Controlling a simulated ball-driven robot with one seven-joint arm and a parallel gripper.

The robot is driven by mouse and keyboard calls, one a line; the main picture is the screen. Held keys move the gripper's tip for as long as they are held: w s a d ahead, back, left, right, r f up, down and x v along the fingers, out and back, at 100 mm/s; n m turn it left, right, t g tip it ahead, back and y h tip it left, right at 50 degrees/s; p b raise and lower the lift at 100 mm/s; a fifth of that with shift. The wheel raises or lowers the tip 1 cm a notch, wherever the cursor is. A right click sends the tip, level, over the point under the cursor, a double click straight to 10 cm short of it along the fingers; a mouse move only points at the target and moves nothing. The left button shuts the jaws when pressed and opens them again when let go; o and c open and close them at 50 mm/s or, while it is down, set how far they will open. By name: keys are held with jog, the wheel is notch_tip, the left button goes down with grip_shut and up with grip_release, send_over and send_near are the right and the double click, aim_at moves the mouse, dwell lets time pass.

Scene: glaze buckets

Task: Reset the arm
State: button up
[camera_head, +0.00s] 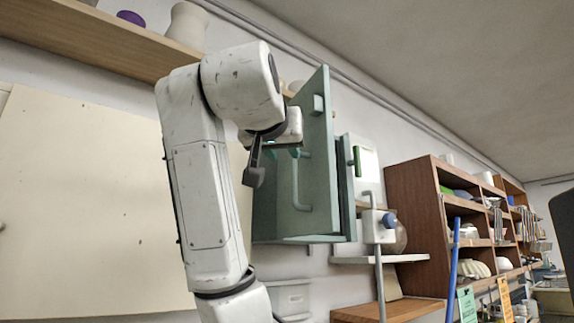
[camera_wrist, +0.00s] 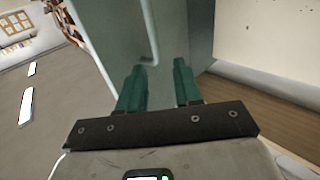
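My gripper (camera_wrist: 158,68) shows two teal fingers spread apart in the wrist view, with nothing clearly held between them. Beyond the fingertips is a grey-green panel with a pale bar handle (camera_wrist: 153,42); its lower end appears close to the left fingertip, and I cannot tell whether they touch. In the head view my white arm rises at centre left and bends at the top. My gripper is mostly hidden there, in front of a green wall cabinet (camera_head: 264,215). The cabinet's door panel (camera_head: 322,120) juts outward and has a bar handle (camera_head: 299,185).
A wooden shelf (camera_head: 75,32) with a pale vase (camera_head: 187,25) runs above my arm. A small white shelf (camera_head: 380,259) and a brown shelf unit (camera_head: 412,190) with dishes stand right of the cabinet. A blue pole (camera_head: 453,270) rises at lower right.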

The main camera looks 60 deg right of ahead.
jog(key=shift+v, duration=0.85)
